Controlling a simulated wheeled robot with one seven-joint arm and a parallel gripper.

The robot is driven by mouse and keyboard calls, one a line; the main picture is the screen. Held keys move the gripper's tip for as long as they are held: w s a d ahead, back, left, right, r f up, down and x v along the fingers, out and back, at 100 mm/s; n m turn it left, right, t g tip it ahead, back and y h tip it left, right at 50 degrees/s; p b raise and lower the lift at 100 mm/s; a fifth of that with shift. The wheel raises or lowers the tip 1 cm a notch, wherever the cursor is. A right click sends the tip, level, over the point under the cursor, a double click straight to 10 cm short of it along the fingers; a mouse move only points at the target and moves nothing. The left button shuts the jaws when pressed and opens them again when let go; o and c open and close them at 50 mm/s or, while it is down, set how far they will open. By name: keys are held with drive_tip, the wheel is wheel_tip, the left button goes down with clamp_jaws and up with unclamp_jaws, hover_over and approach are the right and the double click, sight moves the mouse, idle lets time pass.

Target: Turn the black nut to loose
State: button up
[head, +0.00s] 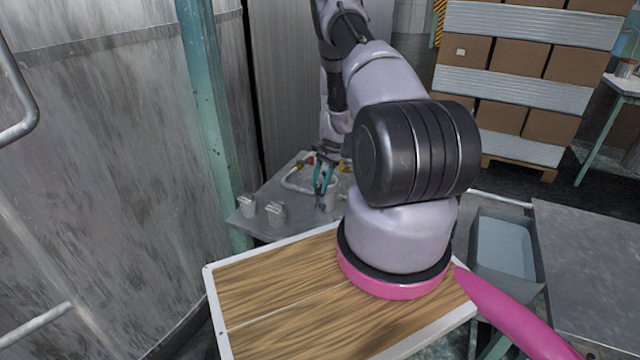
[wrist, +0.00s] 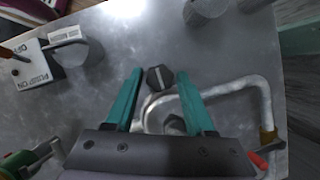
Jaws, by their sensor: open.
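The black nut (wrist: 159,78) shows in the wrist view, a dark hexagonal piece with a pale stripe across it. My gripper (wrist: 160,73) is open, with one teal finger on each side of the nut and a visible gap to each. I cannot tell whether the fingertips are level with it in height. A second dark nut (wrist: 174,124) sits lower, between the fingers, partly hidden by the gripper body. Pale tubing (wrist: 225,85) bends around to the right. In the head view my gripper (head: 321,188) points down over the grey metal table (head: 262,200); the nut is too small to make out there.
A white box labelled for a pump (wrist: 38,62) stands at the left in the wrist view. A dark cylinder (wrist: 205,8) is at the top. In the head view, a wooden-topped table (head: 280,290) stands nearer.

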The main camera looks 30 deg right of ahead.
drive_tip(key=shift+c, duration=0.2)
clamp_jaws()
drive_tip(key=shift+n, duration=0.4)
drive_tip(key=shift+w+n+g+h, duration=0.1)
drive_tip(key=shift+n+g+h, duration=0.3)
drive_tip(key=shift+n, duration=0.85)
drive_tip(key=shift+n+g+h, duration=0.1)
drive_tip(key=shift+n+g, duration=0.5)
drive_tip(key=shift+n, duration=0.65)
drive_tip(key=shift+o, duration=0.2)
unclamp_jaws()
drive_tip(key=v, duration=1.1)
drive_tip(key=shift+a, duration=0.15)
